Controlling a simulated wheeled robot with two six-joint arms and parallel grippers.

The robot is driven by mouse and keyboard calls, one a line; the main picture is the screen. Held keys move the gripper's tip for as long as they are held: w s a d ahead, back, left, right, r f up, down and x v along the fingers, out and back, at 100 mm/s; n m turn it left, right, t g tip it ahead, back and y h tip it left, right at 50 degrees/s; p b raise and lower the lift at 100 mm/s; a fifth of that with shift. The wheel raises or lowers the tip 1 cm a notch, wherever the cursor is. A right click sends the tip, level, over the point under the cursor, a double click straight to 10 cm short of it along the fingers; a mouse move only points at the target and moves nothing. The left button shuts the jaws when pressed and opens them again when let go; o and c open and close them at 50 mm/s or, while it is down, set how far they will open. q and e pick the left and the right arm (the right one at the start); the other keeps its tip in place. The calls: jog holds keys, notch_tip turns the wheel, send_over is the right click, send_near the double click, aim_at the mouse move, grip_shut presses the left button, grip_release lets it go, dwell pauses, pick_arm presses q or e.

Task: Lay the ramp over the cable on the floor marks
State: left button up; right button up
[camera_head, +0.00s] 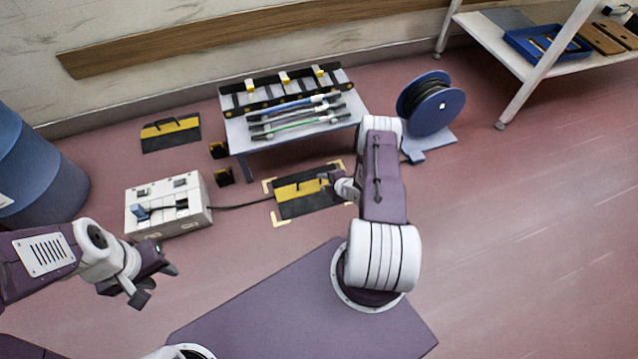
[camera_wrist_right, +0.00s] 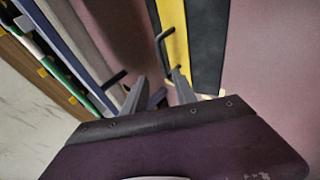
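A black and yellow ramp (camera_head: 308,201) lies on the floor within the pale corner floor marks (camera_head: 281,219). It also shows in the right wrist view (camera_wrist_right: 206,45), with a dark handle (camera_wrist_right: 163,46) on its yellow band. The dark cable (camera_head: 240,206) runs from a white box to the ramp's left edge; beyond that it is hidden. My right gripper (camera_head: 330,179) is at the ramp's right end. Its fingers (camera_wrist_right: 158,92) are apart, close to the handle; I cannot tell if they touch it. My left gripper (camera_head: 157,284) is open and empty, away from the ramp.
Another black and yellow ramp (camera_head: 171,134) lies by the wall. A low table (camera_head: 242,136) with rods stands behind the marks, two small black and yellow blocks (camera_head: 224,176) beside it. The white box (camera_head: 168,225), a blue reel (camera_head: 431,105) and a shelf (camera_head: 496,47) stand around. Floor at right is clear.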

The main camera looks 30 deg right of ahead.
jog(key=w+a+r+m+g+h, duration=0.15)
jog(key=r+m, duration=0.25)
jog(key=r, duration=0.5)
jog(key=a+r+m+g, duration=0.2)
jog(key=r+m+g, duration=0.1)
jog(key=r, duration=0.6)
jog(key=s+a+r+m+g, duration=0.2)
jog(key=s+a+r+m, duration=0.3)
jog(key=s, duration=0.4)
jog(key=s+a+r+m+g, duration=0.1)
jog(key=s+a+r+m, duration=0.3)
jog(key=s+a+r, duration=0.4)
jog(key=shift+s+a+r+m+g, duration=0.15)
jog(key=shift+s+m+g, duration=0.25)
jog(key=shift+s, duration=0.35)
jog(key=shift+y, duration=0.25)
notch_tip(320, 180, up, 44)
jog(key=p, duration=4.3)
jog(key=shift+f, duration=0.25)
